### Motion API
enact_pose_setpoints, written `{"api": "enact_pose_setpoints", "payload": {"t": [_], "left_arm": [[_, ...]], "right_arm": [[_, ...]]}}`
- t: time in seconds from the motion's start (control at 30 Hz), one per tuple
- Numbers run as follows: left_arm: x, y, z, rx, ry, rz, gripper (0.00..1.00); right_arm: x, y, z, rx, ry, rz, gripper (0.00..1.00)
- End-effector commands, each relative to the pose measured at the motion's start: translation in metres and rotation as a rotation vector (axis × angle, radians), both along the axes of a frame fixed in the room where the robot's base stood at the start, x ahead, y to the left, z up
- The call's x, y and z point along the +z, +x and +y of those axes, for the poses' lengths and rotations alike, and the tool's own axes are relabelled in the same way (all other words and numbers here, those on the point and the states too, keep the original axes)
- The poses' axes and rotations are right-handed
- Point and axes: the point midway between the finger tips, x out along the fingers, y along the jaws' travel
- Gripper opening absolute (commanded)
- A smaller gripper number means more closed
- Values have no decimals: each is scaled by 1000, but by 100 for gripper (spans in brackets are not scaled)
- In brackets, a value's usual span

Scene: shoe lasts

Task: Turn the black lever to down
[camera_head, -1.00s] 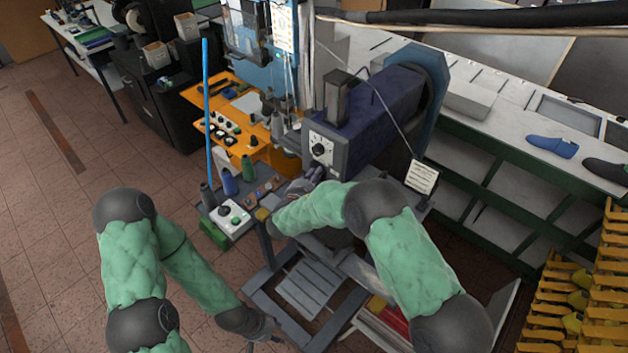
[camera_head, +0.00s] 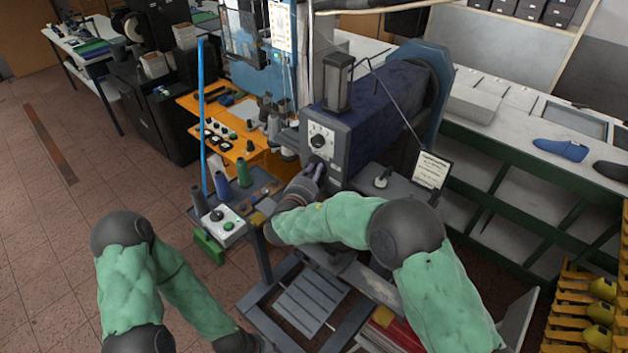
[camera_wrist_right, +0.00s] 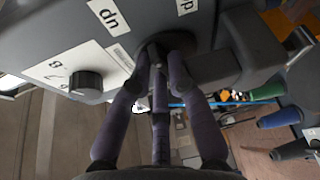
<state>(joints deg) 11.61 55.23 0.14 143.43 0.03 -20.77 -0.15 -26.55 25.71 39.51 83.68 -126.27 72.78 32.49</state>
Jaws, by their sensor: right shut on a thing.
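My right gripper (camera_head: 314,170) is at the front of the dark blue machine (camera_head: 375,110), just below its dial. In the right wrist view, my right gripper (camera_wrist_right: 160,60) has its purple-grey fingers closed together on the dark lever (camera_wrist_right: 155,50) at the panel's lower edge. The fingers hide most of the lever, so its exact angle is hard to tell. White labels with printed letters (camera_wrist_right: 108,16) sit beside it. In the head view the lever is hidden behind the gripper. My left gripper (camera_head: 262,344) is low at the bottom edge, mostly cut off.
The wrist view shows a black knob (camera_wrist_right: 86,82) on a numbered plate near the lever. A control box (camera_head: 224,222) and thread cones (camera_head: 222,187) stand left of my right gripper. A slatted platform (camera_head: 310,300) lies below. A small sign (camera_head: 432,170) stands at the right.

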Motion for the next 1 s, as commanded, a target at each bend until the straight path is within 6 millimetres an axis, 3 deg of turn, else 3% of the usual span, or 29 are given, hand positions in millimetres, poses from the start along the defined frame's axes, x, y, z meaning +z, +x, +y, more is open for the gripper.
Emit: {"api": "enact_pose_setpoints", "payload": {"t": [0.17,0.57,0.6,0.67,1.0], "left_arm": [[-15,0,0,0,0,0,40],[-15,0,0,0,0,0,40],[-15,0,0,0,0,0,40],[-15,0,0,0,0,0,40],[-15,0,0,0,0,0,40]], "right_arm": [[-3,-1,0,1,20,-19,0],[-2,-1,0,1,25,-22,0],[-2,-1,0,1,25,-22,30],[-2,-1,0,1,25,-22,42],[-1,-2,0,1,25,-23,42]]}}
